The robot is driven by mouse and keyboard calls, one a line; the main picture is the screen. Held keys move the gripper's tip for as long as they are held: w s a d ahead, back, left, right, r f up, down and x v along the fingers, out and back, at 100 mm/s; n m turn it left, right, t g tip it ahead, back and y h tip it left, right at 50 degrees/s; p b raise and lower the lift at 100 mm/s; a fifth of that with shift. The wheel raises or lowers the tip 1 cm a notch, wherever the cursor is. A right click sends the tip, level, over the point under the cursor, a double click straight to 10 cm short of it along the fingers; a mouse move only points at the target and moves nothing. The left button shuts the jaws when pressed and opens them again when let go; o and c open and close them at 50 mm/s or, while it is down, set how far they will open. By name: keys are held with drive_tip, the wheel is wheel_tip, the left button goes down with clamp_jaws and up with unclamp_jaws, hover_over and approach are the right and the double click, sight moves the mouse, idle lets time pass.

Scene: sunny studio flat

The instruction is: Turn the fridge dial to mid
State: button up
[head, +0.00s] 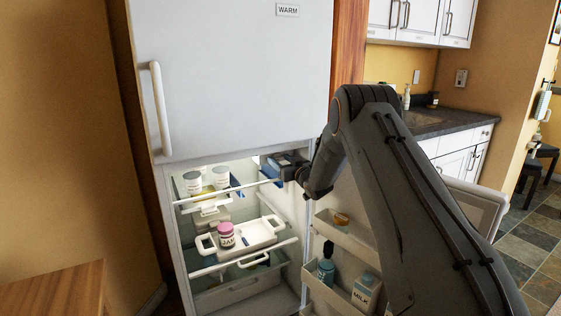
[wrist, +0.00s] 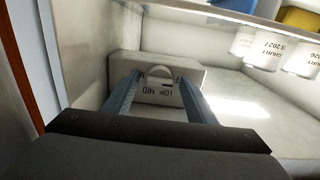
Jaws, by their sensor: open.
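The fridge dial (wrist: 158,73) is a small pale round knob on a grey box (wrist: 195,73) at the back of the compartment in the wrist view. Upside-down lettering around it includes LOW and MID; I cannot tell where it points. My gripper (wrist: 158,82) is open, one finger on each side of the dial, with gaps showing between them. In the head view my gripper (head: 290,166) reaches into the top of the open lower compartment of the fridge (head: 230,85). The dial is hidden there.
Shelf fronts cross the compartment. White tubs (head: 192,183) stand upper left, and a jam jar (head: 226,234) sits on a white tray (head: 263,232). The open door, at right, holds a milk carton (head: 365,292) and a blue jar (head: 326,271). A wooden surface (head: 55,292) is at lower left.

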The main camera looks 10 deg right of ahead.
drive_tip(key=shift+w, duration=0.1)
drive_tip(key=c, duration=1.1)
